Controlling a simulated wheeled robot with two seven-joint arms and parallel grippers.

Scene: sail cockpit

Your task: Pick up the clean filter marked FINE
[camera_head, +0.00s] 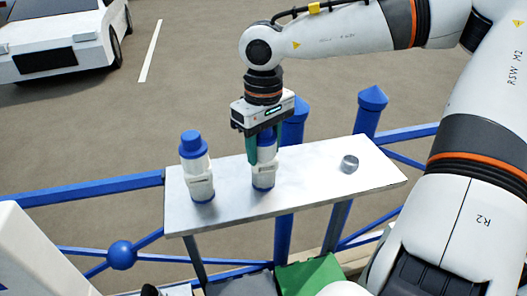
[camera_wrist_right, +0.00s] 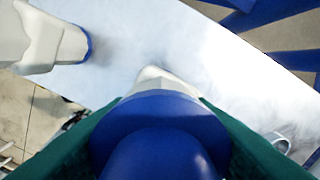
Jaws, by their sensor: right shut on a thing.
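Two white filters with blue caps stand upright on a pale table. The left one (camera_head: 197,168) stands free; part of it shows at the upper left of the wrist view (camera_wrist_right: 38,42). The right one (camera_head: 263,178) stands near the table's middle, and its blue cap (camera_wrist_right: 160,140) fills the lower middle of the wrist view. My right gripper (camera_head: 263,150) comes down from above, its green fingers shut on either side of that cap. I cannot read a FINE mark on either filter. My left gripper is not in view.
Blue railings (camera_head: 95,194) and posts (camera_head: 370,110) run along the table's back. A green box (camera_head: 312,275) and a grey one are below the front edge.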

